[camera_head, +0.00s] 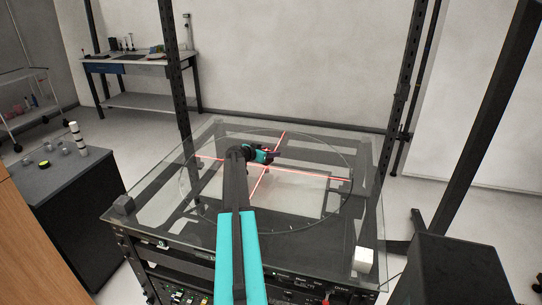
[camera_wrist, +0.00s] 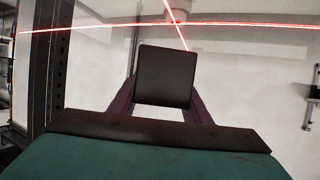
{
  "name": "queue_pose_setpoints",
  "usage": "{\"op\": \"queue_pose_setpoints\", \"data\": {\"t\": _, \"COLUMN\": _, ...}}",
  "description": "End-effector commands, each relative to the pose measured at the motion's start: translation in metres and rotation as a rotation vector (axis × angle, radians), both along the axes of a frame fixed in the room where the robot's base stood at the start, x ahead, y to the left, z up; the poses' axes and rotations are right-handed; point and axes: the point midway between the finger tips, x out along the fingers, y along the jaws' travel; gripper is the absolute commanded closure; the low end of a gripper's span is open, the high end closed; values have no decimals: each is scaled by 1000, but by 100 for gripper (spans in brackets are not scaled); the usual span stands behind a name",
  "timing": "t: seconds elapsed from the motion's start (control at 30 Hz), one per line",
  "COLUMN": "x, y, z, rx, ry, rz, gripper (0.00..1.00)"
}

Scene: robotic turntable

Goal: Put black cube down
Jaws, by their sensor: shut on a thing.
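The black cube (camera_wrist: 165,76) fills the middle of the wrist view, held between the two fingers of my gripper (camera_wrist: 162,100). In the head view my gripper (camera_head: 272,155) is over the middle of the glass turntable (camera_head: 325,207), near where the red laser lines cross. The held cube is too small and dark to make out clearly there. I cannot tell whether the cube touches the glass. In the wrist view the red lines (camera_wrist: 250,24) show beyond the cube's far edge.
Dark uprights (camera_head: 172,65) frame the table. A grey cabinet (camera_head: 60,180) with small items stands at left. The glass around my gripper looks clear.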

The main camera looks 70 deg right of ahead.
Motion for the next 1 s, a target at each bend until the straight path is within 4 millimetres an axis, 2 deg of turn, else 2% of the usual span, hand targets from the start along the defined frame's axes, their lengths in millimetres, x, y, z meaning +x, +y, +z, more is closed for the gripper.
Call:
{"op": "queue_pose_setpoints", "data": {"t": 0.03, "x": 2, "y": -7, "z": 2, "rx": -1, "ry": 0, "rz": 0, "gripper": 83}}
{"op": "queue_pose_setpoints", "data": {"t": 0.2, "x": 3, "y": -15, "z": 0, "rx": -1, "ry": 0, "rz": 0, "gripper": 83}}
{"op": "queue_pose_setpoints", "data": {"t": 0.67, "x": 2, "y": -15, "z": -3, "rx": -1, "ry": 1, "rz": 0, "gripper": 83}}
{"op": "queue_pose_setpoints", "data": {"t": 1.0, "x": 2, "y": -15, "z": -30, "rx": 1, "ry": 2, "rz": 0, "gripper": 83}}
